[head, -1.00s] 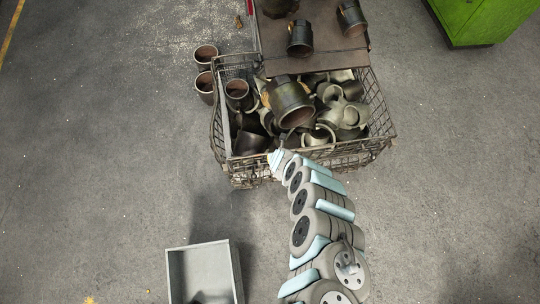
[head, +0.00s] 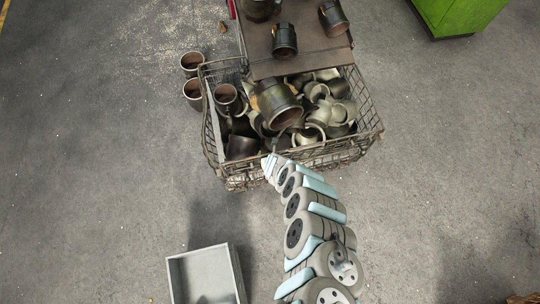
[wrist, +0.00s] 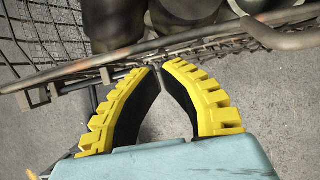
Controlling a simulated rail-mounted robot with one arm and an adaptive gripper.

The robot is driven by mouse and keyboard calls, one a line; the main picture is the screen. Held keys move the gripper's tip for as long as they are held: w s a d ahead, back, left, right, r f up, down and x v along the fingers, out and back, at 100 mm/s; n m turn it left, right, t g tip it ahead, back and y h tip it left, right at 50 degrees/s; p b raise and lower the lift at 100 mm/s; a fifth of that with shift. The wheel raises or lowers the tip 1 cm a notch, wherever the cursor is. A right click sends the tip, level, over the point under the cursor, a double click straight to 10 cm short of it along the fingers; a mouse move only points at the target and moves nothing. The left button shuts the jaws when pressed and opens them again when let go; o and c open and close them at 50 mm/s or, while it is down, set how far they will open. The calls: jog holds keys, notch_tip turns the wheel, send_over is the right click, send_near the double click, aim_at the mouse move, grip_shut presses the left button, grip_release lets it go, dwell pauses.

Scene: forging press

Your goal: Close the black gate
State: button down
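A wire basket (head: 352,151) stands at the upper middle of the head view, full of metal pipe fittings. I cannot clearly single out a black gate; dark wire mesh (wrist: 52,35) and metal bars run along the basket side nearest me. My gripper (wrist: 162,67) has yellow ridged fingers with black inner pads. Its fingertips come close together at the basket's rim bars, with a thin bar seen between them. Whether they grip it is unclear. In the head view the gripper's tip is at the basket's near side and its fingers are hard to make out.
A brown plate (head: 296,58) with dark fittings on it lies beyond the basket. Two pipe pieces (head: 192,92) stand on the floor left of it. A grey open box (head: 203,250) is at the bottom. A green cabinet (head: 462,15) is top right.

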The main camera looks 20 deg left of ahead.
notch_tip(320, 180, up, 9)
jog(key=p, duration=0.4)
jog(key=shift+w+a+r, duration=0.2)
jog(key=shift+w+a, duration=0.1)
jog(key=shift+w, duration=0.15)
